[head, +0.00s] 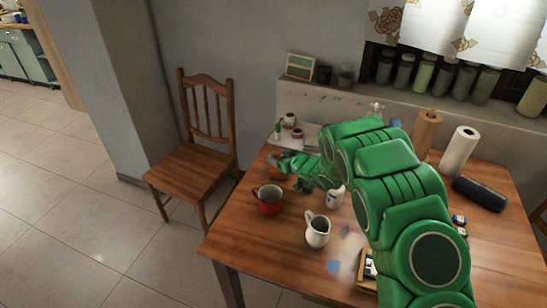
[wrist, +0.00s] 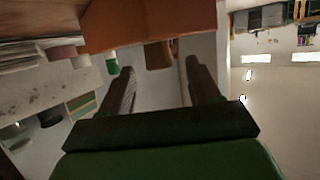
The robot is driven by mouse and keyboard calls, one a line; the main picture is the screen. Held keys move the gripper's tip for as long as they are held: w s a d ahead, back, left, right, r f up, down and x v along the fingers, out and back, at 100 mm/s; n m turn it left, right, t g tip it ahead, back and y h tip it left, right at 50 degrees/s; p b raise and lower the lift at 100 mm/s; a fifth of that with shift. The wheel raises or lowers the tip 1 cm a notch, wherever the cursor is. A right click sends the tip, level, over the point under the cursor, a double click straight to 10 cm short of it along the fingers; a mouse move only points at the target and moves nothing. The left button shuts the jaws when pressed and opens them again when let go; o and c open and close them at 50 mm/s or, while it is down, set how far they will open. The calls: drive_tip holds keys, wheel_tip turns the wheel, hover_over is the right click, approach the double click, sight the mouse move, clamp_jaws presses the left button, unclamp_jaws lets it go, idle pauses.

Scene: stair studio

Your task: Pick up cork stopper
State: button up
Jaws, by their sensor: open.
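My gripper (head: 279,160) reaches over the far left edge of the wooden table (head: 225,240) in the head view. In the wrist view its two dark fingers (wrist: 158,70) stand apart with nothing held between them. I cannot clearly make out a cork stopper in either view. An orange-brown block-like surface (wrist: 150,25) lies beyond the fingertips in the wrist view; I cannot tell what it is. My green arm hides much of the middle and right of the table.
A red mug (head: 270,204), a white pitcher (head: 317,232) and a white cup (head: 335,197) stand near my arm. Small jars (head: 290,121) stand at the back left. A paper towel roll (head: 459,152) and a dark cylinder (head: 480,194) are right. A chair (head: 195,165) stands left.

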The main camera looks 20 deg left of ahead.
sight(274, 154)
drive_tip(key=shift+x, duration=1.95)
clamp_jaws()
